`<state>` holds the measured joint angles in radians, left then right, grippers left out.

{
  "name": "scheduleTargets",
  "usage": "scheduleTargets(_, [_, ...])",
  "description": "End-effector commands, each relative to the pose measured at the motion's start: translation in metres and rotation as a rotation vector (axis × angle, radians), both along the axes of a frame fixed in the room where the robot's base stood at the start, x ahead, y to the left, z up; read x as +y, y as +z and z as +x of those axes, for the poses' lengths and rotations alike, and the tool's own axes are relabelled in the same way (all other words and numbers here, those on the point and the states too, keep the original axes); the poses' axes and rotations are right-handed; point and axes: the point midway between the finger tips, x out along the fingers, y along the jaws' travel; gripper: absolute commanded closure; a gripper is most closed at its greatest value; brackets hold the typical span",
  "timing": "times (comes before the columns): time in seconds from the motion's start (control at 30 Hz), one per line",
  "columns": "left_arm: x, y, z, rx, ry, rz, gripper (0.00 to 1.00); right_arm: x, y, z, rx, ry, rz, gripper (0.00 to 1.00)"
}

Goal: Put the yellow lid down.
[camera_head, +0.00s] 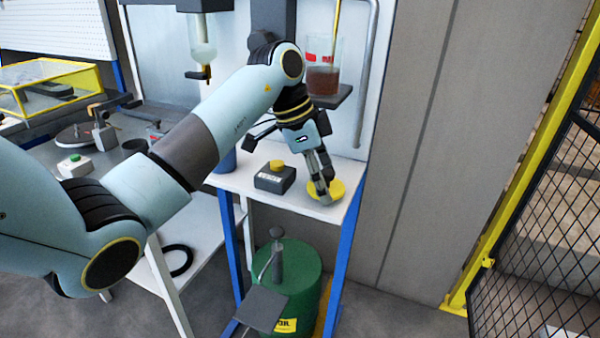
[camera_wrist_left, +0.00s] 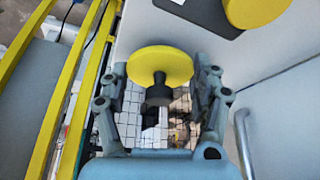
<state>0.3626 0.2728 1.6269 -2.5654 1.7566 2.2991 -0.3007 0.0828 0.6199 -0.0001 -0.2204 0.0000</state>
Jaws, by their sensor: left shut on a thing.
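The yellow lid (camera_head: 338,188) is a round disc at the right front of the white bench (camera_head: 290,200). My left gripper (camera_head: 322,190) reaches down to it from above, and its fingers hide part of the disc. In the left wrist view the yellow lid (camera_wrist_left: 160,62) shows its flat face with a dark knob in the middle, between my two fingers. My left gripper (camera_wrist_left: 160,75) is shut on the lid. I cannot tell whether the lid touches the bench top. My right gripper is not in view.
A dark box with a yellow button (camera_head: 275,178) stands on the bench just left of the lid. A beaker of dark red liquid (camera_head: 322,80) sits on a shelf above. A green drum (camera_head: 290,265) stands below. A yellow-framed mesh fence (camera_head: 560,190) is at the right.

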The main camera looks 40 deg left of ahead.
Motion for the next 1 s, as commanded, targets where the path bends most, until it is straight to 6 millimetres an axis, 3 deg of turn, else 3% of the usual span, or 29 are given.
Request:
scheduleTargets(0.07, [0.0,0.0,0.0,0.0,0.0,0.0,0.63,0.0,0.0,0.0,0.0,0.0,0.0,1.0])
scheduleTargets(0.1, [0.0,0.0,0.0,0.0,0.0,0.0,0.34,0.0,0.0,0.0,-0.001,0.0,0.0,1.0])
scheduleTargets(0.27, [0.0,0.0,0.0,0.0,0.0,0.0,0.13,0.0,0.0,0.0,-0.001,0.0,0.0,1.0])
scheduleTargets(0.57, [0.0,0.002,0.0,0.0,0.0,0.0,0.13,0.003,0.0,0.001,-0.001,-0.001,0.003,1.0])
scheduleTargets(0.7, [0.0,0.016,0.0,-0.001,-0.002,-0.002,0.13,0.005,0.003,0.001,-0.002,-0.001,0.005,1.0])
scheduleTargets(0.9, [0.019,0.058,-0.012,-0.003,-0.006,-0.003,0.13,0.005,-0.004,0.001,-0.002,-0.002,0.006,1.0])
scheduleTargets(1.0, [0.043,0.057,-0.029,0.007,0.0,0.008,0.13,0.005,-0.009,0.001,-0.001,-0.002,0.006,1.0])
